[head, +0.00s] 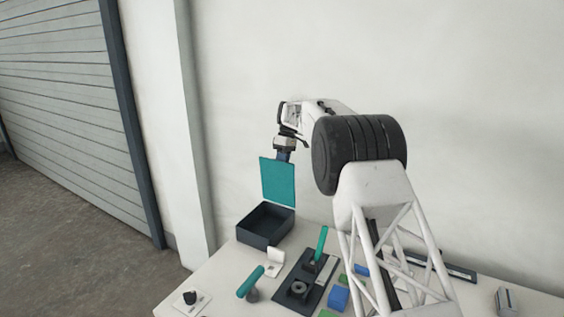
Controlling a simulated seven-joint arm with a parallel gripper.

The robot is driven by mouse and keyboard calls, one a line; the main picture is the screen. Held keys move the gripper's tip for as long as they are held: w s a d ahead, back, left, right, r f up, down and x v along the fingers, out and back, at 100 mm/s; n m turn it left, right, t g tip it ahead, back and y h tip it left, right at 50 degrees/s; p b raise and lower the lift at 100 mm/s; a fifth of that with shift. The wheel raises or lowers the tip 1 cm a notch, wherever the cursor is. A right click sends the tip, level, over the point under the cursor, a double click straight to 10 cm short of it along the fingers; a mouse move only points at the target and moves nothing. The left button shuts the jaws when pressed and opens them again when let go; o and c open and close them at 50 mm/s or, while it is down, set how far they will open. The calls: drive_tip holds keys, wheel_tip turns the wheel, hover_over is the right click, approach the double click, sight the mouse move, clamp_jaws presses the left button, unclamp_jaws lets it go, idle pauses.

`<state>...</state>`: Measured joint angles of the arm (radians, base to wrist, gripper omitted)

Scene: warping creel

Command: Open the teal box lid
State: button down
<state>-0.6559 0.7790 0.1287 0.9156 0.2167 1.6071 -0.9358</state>
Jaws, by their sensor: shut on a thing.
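The teal lid (278,183) stands upright, raised above the back of the dark box (262,239). The box is open at the top and its dark inside shows. It sits at the far left of the table. My gripper (283,156) is at the top edge of the lid and shut on it. The fingertips are small here and partly hidden behind the lid. Whether the lid's lower edge touches the box's back rim is hard to tell.
On the table (222,282), a teal cylinder (250,281) leans on a grey stand. A dark fixture plate (300,284) with an upright teal rod (321,243) lies to its right. Blue blocks (338,298) and green pieces are nearby. A white wall stands behind.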

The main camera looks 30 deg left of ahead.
drive_tip(key=shift+f, duration=0.55)
drive_tip(key=c, duration=1.1)
unclamp_jaws()
drive_tip(key=shift+r, duration=0.35)
drive_tip(key=shift+r, duration=0.1)
drive_tip(key=v, duration=0.7)
drive_tip(key=shift+w+d+r, duration=0.1)
drive_tip(key=shift+r, duration=0.1)
